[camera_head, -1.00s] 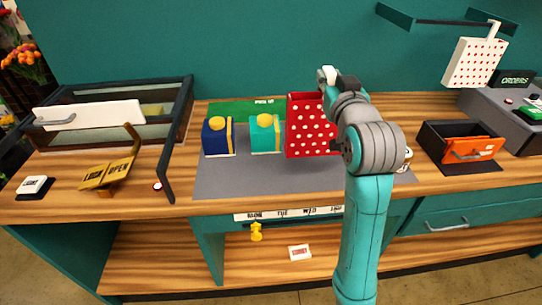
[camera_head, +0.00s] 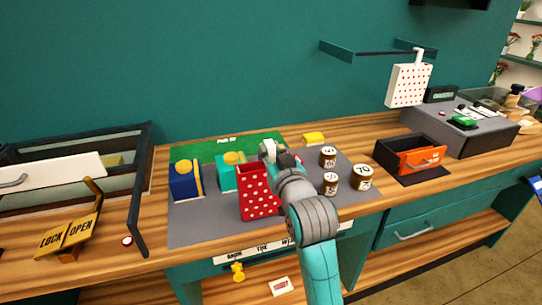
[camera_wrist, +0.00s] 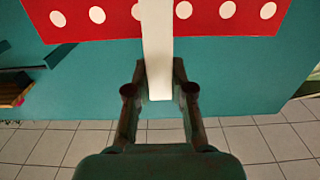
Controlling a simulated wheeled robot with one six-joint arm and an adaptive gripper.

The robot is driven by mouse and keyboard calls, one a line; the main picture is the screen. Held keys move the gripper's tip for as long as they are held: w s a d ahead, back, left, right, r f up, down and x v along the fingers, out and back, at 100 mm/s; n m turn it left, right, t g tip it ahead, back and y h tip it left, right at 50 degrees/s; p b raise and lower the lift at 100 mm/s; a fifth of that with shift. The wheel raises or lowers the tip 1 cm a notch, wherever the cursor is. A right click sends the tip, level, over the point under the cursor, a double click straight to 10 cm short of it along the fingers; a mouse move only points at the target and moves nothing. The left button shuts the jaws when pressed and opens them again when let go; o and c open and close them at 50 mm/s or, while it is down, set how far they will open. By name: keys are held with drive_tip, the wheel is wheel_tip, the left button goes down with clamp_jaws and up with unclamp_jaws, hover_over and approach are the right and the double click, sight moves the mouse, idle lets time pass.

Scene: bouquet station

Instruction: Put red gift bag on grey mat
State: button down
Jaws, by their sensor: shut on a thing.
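The red gift bag (camera_head: 258,198) with white dots is upright over the grey mat (camera_head: 205,230), in front of and to the right of the teal bag (camera_head: 230,172). Its lower edge appears at or just above the mat; I cannot tell whether it touches. In the wrist view the red bag (camera_wrist: 80,18) spans the top, and its white strap (camera_wrist: 157,50) runs down between the fingers. My gripper (camera_wrist: 159,85) is shut on this strap. In the head view my arm hides the bag's right side and most of the gripper.
A blue bag (camera_head: 186,182) stands left on the mat. Three labelled jars (camera_head: 331,183) stand on the right, beyond my arm. An orange-fronted drawer box (camera_head: 418,160) is further right. The mat's front left is clear.

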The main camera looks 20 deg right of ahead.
drive_tip(key=shift+f, duration=0.7)
drive_tip(key=c, duration=1)
unclamp_jaws()
drive_tip(key=s, duration=1.2)
